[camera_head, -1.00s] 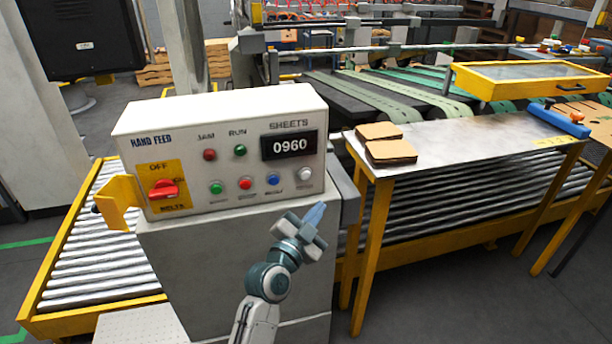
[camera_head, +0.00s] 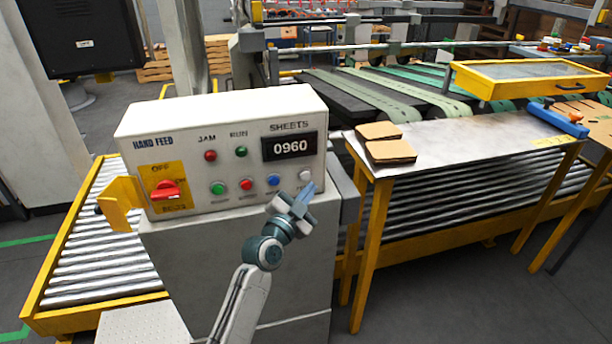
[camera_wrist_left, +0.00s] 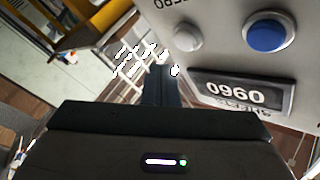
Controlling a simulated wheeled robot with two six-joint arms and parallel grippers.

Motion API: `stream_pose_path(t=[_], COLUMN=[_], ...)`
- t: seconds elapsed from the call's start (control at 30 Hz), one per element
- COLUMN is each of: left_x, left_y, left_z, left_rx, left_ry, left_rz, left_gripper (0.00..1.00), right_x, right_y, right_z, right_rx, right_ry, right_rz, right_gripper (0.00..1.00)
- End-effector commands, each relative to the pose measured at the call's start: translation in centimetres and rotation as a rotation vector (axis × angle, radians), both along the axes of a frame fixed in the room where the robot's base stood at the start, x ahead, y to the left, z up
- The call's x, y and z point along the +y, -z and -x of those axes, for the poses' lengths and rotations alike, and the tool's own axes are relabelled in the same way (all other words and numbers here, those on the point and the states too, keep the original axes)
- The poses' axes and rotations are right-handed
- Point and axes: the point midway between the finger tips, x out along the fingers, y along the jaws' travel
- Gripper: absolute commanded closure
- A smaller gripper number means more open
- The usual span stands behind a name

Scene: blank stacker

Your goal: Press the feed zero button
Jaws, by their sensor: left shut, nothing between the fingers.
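The control box (camera_head: 225,140) has a row of buttons: green (camera_head: 218,188), red (camera_head: 246,184), blue (camera_head: 273,180) and white (camera_head: 306,174). Their small labels are too blurred to read, so I cannot tell which one is feed zero. The sheets display (camera_head: 290,146) reads 0960. My left gripper (camera_head: 308,190) is shut and empty, its tip just below the white button. In the left wrist view the fingers (camera_wrist_left: 161,85) point up near the white button (camera_wrist_left: 181,36), with the blue button (camera_wrist_left: 267,34) to the right. I cannot tell whether they touch anything. My right gripper is not in view.
A red rotary switch (camera_head: 166,189) and a yellow bracket (camera_head: 120,203) are at the box's left end. A metal table (camera_head: 460,140) with brown cardboard pieces (camera_head: 390,151) stands to the right. Roller conveyor (camera_head: 95,245) runs on the left.

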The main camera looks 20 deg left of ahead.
Motion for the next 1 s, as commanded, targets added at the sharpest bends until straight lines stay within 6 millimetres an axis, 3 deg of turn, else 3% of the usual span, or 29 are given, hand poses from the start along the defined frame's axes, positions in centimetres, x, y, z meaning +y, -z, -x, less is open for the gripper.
stream_pose_path(t=[0.23, 1.0], left_x=[0.9, 1.0], left_y=[0.2, 0.1], left_z=[-1.4, -1.4], left_rx=[0.0, 0.001], left_ry=[0.001, 0.002], left_rz=[-0.001, 0.0], left_gripper=[1.0, 1.0], right_x=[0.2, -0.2], right_y=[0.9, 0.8], right_z=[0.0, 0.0], right_rx=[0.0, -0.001], right_ry=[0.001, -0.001], right_rz=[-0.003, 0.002], right_gripper=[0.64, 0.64])
